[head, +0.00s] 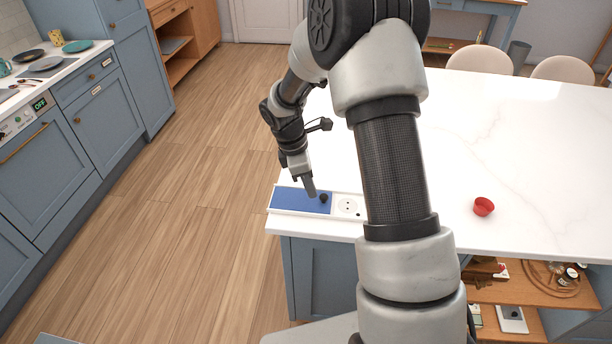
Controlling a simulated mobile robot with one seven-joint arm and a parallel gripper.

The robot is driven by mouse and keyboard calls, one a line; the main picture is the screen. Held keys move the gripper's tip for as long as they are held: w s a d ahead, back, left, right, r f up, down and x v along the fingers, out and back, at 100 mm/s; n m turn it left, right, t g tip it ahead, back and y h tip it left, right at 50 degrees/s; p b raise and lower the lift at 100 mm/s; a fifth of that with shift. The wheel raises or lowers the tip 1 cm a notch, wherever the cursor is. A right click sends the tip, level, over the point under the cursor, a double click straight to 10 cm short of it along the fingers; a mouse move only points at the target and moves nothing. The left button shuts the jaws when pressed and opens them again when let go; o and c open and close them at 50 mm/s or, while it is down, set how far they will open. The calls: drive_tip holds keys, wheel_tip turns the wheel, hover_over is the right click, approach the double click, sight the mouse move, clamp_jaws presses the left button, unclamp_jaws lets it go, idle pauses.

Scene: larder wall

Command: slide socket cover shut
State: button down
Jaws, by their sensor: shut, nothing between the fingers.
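The socket cover (290,200) is a blue panel with a dark round knob (324,198) near its right end. It lies in a white frame (273,209) at the left front corner of the white counter. To the right of the cover, a white socket (348,206) is exposed; my arm hides the frame further right. My gripper (311,194) points down over the right part of the cover, its fingers shut, just left of the knob. I cannot tell whether the fingers touch the knob or the cover.
Blue cabinets (100,120) stand at the left across a free wooden floor (190,220). Chairs (480,60) stand behind the counter.

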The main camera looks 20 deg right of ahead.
drive_tip(key=shift+x, duration=1.45)
drive_tip(key=s+d, duration=0.2)
drive_tip(key=d, duration=0.3)
drive_tip(key=s+d+p, duration=0.1)
drive_tip(key=s+d, duration=0.1)
drive_tip(key=d, duration=0.4)
drive_tip(key=s+d+p, duration=0.1)
drive_tip(key=s+d, duration=0.2)
drive_tip(key=d, duration=0.2)
drive_tip(key=shift+d, duration=0.45)
drive_tip(key=shift+r, duration=0.15)
